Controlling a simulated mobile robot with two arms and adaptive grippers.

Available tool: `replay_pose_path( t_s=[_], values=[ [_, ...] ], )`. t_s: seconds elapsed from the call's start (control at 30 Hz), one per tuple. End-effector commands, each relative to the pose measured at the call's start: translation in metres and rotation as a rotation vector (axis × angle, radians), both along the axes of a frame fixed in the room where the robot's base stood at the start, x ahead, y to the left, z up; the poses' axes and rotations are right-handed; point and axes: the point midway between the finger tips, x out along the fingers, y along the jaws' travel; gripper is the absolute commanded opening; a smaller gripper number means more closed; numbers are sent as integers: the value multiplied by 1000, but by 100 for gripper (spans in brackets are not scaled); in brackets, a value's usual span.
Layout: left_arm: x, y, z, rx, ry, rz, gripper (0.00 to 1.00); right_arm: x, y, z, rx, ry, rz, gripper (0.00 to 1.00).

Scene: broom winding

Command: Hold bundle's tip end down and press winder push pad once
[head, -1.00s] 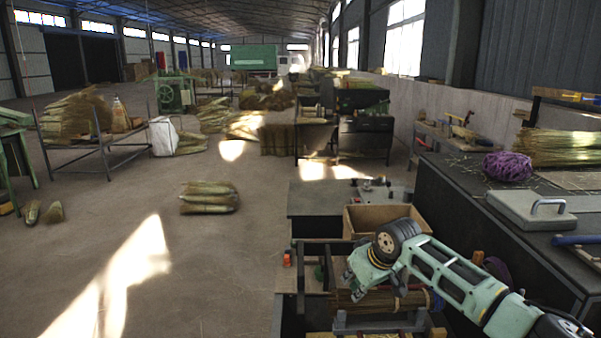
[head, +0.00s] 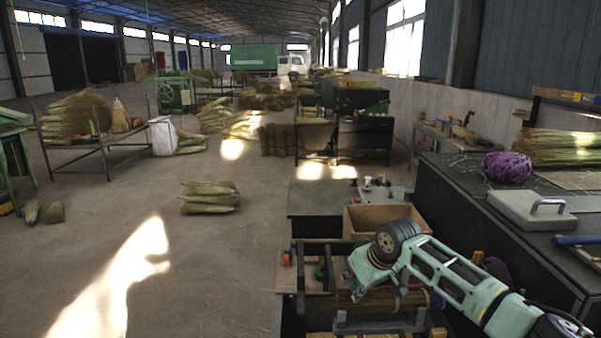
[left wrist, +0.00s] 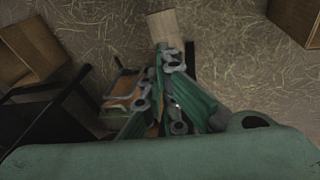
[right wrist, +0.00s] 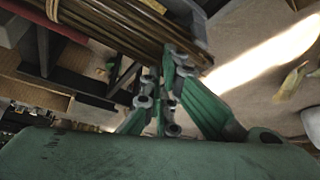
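The straw bundle (head: 390,301) lies across the winder bench at the lower middle right of the head view. In the right wrist view the bundle (right wrist: 125,22) runs in from the upper left, its stalk ends near my fingertips. My right gripper (head: 354,280) is over the bundle's left end, pointing down; its fingers (right wrist: 163,85) look closed together, with nothing seen between them. Whether they touch the stalks is unclear. My left gripper (left wrist: 165,75) shows only in its wrist view, fingers together and empty above the straw-littered floor. I cannot make out the push pad for certain.
A red-orange part (head: 287,258) sits at the winder's left side. An open cardboard box (head: 384,219) stands behind it. The dark bench at right carries purple twine (head: 508,167), a grey flat block (head: 532,209) and straw (head: 560,148).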

Motion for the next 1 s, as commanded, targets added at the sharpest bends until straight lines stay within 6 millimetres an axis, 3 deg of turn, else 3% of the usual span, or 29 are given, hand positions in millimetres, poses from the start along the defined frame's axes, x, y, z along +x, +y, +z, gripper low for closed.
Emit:
replay_pose_path(
  t_s=[0.03, 0.2, 0.37, 0.5, 0.57, 0.77, 0.9, 1.0],
  values=[
    [18, -17, 17, -26, -6, -15, 0, 0, 0, 0, 0, 0, 0, 0],
    [47, -73, 74, -108, 29, -80, 0, 0, 0, 0, 0, 0, 0, 0],
    [49, -122, 136, -165, 90, -186, 0, 0, 0, 0, 0, 0, 0, 0],
    [44, -153, 199, -167, 128, -324, 0, 0, 0, 0, -1, 1, 0, 0],
    [56, -156, 223, -145, 101, -373, 0, 0, 0, 0, 0, 0, 0, 0],
    [131, -147, 288, -48, -79, -428, 0, 0, 0, 0, 0, 0, 0, 0],
    [170, -111, 326, 81, -82, -415, 0, 0, 0, 0, 0, 0, 0, 0],
    [173, -84, 338, 160, -8, -392, 0, 0, 0, 0, 0, 0, 0, 0]
  ],
)
